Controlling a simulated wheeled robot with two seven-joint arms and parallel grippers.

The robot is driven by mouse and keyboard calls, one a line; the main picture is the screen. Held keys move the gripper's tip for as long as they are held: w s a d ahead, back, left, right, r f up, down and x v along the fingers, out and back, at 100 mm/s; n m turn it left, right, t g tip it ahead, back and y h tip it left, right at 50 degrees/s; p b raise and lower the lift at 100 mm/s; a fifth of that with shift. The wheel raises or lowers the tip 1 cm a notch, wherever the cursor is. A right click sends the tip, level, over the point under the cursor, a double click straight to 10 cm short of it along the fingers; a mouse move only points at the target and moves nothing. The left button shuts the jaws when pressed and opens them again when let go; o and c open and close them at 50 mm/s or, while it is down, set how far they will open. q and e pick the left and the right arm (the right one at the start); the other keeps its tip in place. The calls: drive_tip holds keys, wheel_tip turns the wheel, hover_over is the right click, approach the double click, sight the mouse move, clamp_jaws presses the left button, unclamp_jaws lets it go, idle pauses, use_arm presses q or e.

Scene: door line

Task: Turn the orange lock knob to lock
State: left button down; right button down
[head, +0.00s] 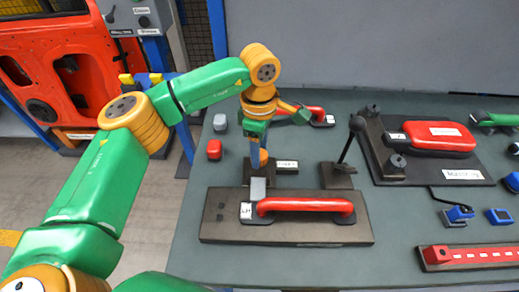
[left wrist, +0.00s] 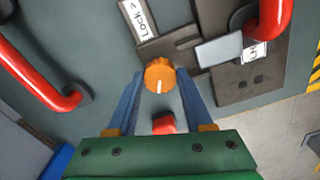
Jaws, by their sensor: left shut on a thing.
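The orange lock knob (left wrist: 160,74) is round, with a white mark that points toward the bottom of the left wrist view. My left gripper (left wrist: 160,88) is shut on it, with a blue finger on each side. In the head view my left gripper (head: 258,155) points down at the knob (head: 263,157), which is partly hidden by the fingers. A white label reading "Lock" with an arrow (left wrist: 139,18) lies beside the knob; it also shows in the head view (head: 286,165). My right gripper is not in view.
A red LH handle (head: 305,205) on a dark plate lies in front of the knob, and another red handle (head: 300,113) behind. A black lever (head: 348,140) stands to the right.

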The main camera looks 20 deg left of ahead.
use_arm(q)
drive_tip(key=shift+m, duration=0.3)
drive_tip(key=shift+c, duration=1.8)
unclamp_jaws()
drive_tip(key=shift+o, duration=0.3)
drive_tip(key=shift+w+d, duration=0.1)
